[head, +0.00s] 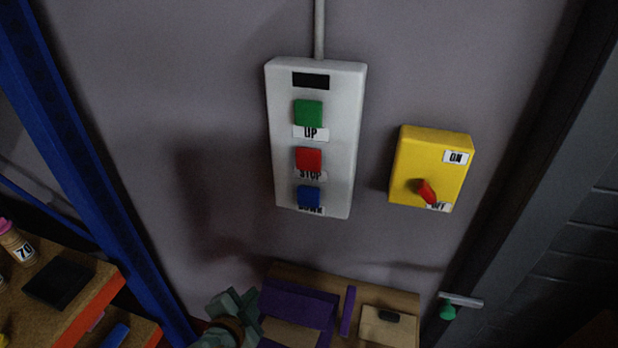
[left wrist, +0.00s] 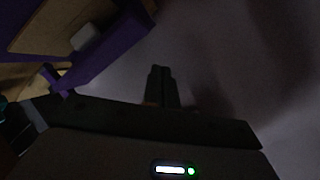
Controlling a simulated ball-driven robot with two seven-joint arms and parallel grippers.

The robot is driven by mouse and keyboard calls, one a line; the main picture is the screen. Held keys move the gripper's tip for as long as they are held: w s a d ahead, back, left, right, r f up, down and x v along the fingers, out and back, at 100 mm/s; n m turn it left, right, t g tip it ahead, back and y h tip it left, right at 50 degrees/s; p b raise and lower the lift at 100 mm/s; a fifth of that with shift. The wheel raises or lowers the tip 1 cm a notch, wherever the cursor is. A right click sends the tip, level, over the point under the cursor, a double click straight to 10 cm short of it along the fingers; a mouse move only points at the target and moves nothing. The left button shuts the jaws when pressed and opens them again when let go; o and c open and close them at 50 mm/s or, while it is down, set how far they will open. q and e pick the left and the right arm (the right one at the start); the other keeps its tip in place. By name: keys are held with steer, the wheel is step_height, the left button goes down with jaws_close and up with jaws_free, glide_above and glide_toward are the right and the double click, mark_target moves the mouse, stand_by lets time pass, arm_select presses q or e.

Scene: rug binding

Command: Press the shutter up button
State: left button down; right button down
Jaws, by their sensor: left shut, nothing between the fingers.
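A white control box (head: 343,140) hangs on the grey wall. Its green button (head: 308,112), labelled UP, is at the top. A red STOP button (head: 308,158) is in the middle and a blue button (head: 308,196) at the bottom, its label partly hidden. My left gripper (head: 236,302) is at the bottom of the head view, well below and left of the box, apart from the buttons. In the left wrist view its dark fingers (left wrist: 160,75) are together and empty, facing the wall. The control box does not show there. My right gripper is not in view.
A yellow switch box (head: 420,155) with a red knob is right of the control box. A purple and tan container (head: 300,300) stands below, beside my left gripper. A blue post (head: 85,165) and cluttered shelves are at left. The wall between is bare.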

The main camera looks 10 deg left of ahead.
arm_select(q)
steer(key=w+d+r+m+t+h, duration=0.1)
steer(key=w+r+t, duration=0.1)
steer(key=r, duration=0.4)
steer(key=w+d+r+m+t+h, duration=0.1)
steer(key=w+d+r+t, duration=0.15)
steer(key=r, duration=0.45)
steer(key=s+d+r+m+t+h, duration=0.2)
steer(key=r+m+t+h, duration=0.1)
steer(key=r, duration=0.8)
steer(key=s+d+r+m+t+h, duration=0.2)
steer(key=r+m+t+h, duration=0.2)
steer(key=r, duration=0.7)
steer(key=shift+d+r+m+h+p, duration=0.2)
steer(key=shift+d+m+h+p, duration=0.15)
steer(key=shift+m+h, duration=0.75)
steer(key=b, duration=0.1)
glide_toward(313, 103)
steer(key=shift+x, duration=2.25)
steer(key=shift+r, duration=0.15)
steer(key=shift+w, duration=0.25)
